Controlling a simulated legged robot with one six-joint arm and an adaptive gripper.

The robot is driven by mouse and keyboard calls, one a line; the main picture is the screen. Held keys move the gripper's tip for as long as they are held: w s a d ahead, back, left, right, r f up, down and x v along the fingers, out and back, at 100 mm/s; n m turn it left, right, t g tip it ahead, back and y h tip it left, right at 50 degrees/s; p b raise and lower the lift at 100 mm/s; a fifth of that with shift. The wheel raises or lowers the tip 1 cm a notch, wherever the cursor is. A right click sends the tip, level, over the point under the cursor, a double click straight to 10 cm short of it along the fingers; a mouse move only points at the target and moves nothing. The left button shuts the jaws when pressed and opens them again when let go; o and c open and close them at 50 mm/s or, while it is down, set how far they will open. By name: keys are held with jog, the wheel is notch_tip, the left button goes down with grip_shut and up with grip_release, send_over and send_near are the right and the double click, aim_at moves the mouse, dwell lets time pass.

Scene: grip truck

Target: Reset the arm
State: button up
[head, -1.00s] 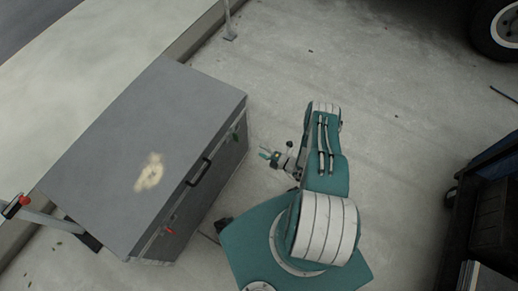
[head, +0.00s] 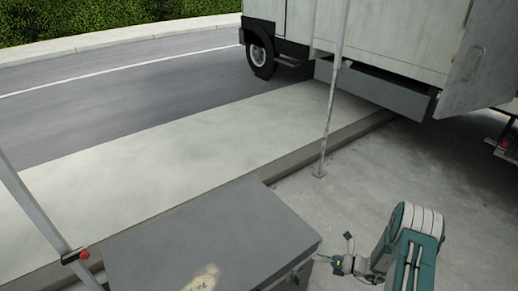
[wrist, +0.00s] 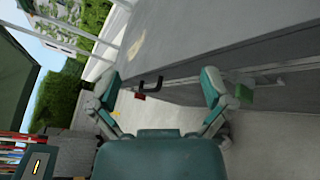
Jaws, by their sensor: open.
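My arm (head: 412,245), teal and white, is folded at the lower right of the head view. My gripper (head: 335,262) points left, close to the right side of a grey chest (head: 220,235). In the wrist view my gripper (wrist: 160,88) has its two teal fingers spread wide, with nothing held between them. The chest (wrist: 235,50) fills the upper right of that view, with a dark handle (wrist: 152,82) seen between the fingers. Whether the fingers touch the chest cannot be told.
A metal pole (head: 333,95) stands beyond the chest by the curb. A grey truck (head: 390,45) is parked at the back right. Concrete floor (head: 375,180) is clear right of the pole.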

jog(key=s+a+r+n+g+h, duration=0.2)
jog(key=r+n, duration=0.4)
jog(key=r, duration=0.3)
jog(key=s+a+r+n+g+h, duration=0.25)
jog(key=r+n, duration=0.25)
jog(key=r, duration=0.3)
jog(key=s+a+r+n+g+h, duration=0.25)
jog(key=r+n, duration=0.35)
jog(key=r, duration=0.3)
jog(key=s+d+r+n+t+h, duration=0.1)
jog(key=s+r+n+t+h, duration=0.2)
jog(key=s+r+n, duration=0.4)
jog(key=s+d+r+n+t+h, duration=0.1)
jog(key=s+r+n+t+h, duration=0.2)
jog(key=s, duration=0.8)
notch_tip(320, 180, up, 4)
jog(key=n+h, duration=0.2)
jog(key=n, duration=0.3)
jog(key=shift+s+d+r+n, duration=0.2)
jog(key=shift+s+d+n, duration=0.1)
jog(key=shift+n, duration=0.1)
jog(key=shift+a, duration=0.1)
